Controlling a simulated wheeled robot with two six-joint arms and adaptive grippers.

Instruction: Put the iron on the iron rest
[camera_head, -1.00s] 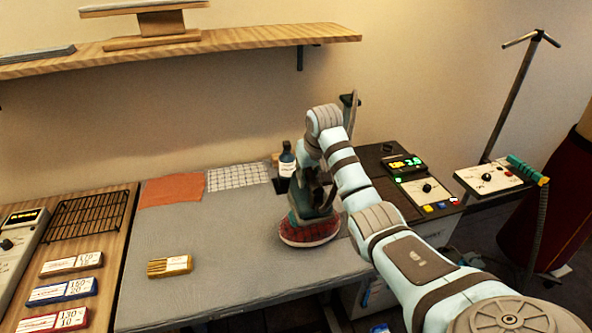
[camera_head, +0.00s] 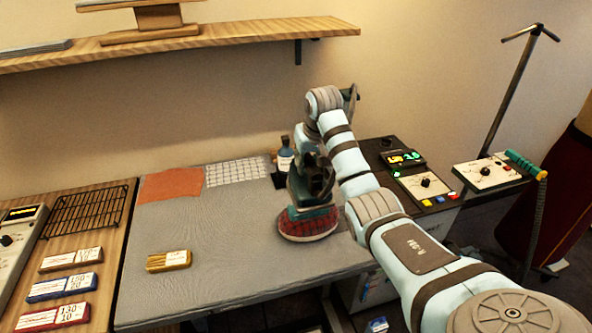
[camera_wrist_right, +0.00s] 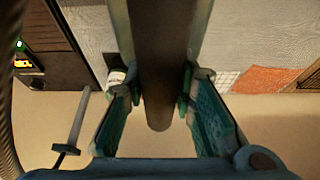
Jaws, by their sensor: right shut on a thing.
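My right gripper (camera_head: 312,180) is shut on a dark bar (camera_wrist_right: 160,70), which runs between its teal fingers in the right wrist view. It looks like the handle of the iron. The iron's teal body (camera_head: 306,212) shows low under the gripper, just above a red plaid pad (camera_head: 308,231) at the right part of the grey table. Whether the two touch is unclear. A black wire rack (camera_head: 88,210) lies on the wooden board at the left; I cannot tell for sure that it is the iron rest. My left gripper is out of view.
A dark bottle (camera_head: 285,160) stands behind the gripper. An orange cloth (camera_head: 172,184) and a checked cloth (camera_head: 237,172) lie at the back. A yellow block (camera_head: 169,261) is at the front left. Control boxes (camera_head: 425,185) stand right. The table's middle is clear.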

